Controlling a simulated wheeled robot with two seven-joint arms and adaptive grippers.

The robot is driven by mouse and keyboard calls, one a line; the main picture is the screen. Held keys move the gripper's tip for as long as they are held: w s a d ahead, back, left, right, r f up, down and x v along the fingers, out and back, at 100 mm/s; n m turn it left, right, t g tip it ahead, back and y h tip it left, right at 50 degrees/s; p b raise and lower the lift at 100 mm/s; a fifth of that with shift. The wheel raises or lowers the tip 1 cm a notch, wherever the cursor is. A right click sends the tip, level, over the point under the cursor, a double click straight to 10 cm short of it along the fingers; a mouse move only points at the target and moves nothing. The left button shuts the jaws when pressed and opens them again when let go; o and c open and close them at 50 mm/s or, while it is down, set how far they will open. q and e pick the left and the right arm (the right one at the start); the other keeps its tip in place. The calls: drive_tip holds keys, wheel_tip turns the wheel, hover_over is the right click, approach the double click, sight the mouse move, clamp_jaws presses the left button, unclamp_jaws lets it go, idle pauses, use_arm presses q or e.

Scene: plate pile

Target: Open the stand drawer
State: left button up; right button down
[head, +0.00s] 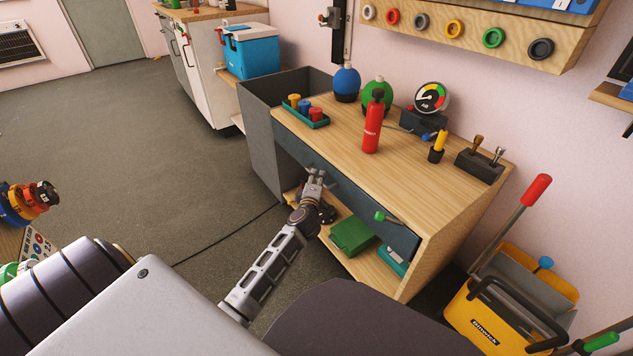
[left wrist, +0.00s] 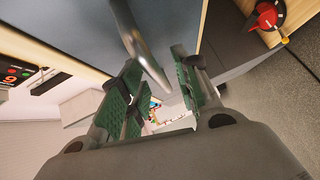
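The stand (head: 430,190) is a wooden-topped bench with a dark blue-grey drawer front (head: 355,195) below its top, which looks closed. The drawer front also fills the upper part of the left wrist view (left wrist: 75,30). A grey metal bar handle (left wrist: 147,60) stands out from it and reaches between my left gripper's fingers. My left gripper (head: 318,180) is at the drawer front, left of its middle. In the left wrist view (left wrist: 165,95) its green-padded fingers are apart on both sides of the handle, with gaps showing. My right gripper is not in view.
A red bottle (head: 371,128), a green tray (head: 305,117) and a gauge (head: 431,98) stand on the bench top. A green box (head: 351,236) lies on the shelf below the drawer. A yellow mop bucket (head: 500,318) stands at the right. Bare floor (head: 190,160) lies left of the bench.

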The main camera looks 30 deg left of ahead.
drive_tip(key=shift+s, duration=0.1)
use_arm(q)
clamp_jaws()
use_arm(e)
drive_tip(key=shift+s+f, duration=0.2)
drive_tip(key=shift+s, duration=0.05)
use_arm(q)
drive_tip(key=shift+s, duration=0.2)
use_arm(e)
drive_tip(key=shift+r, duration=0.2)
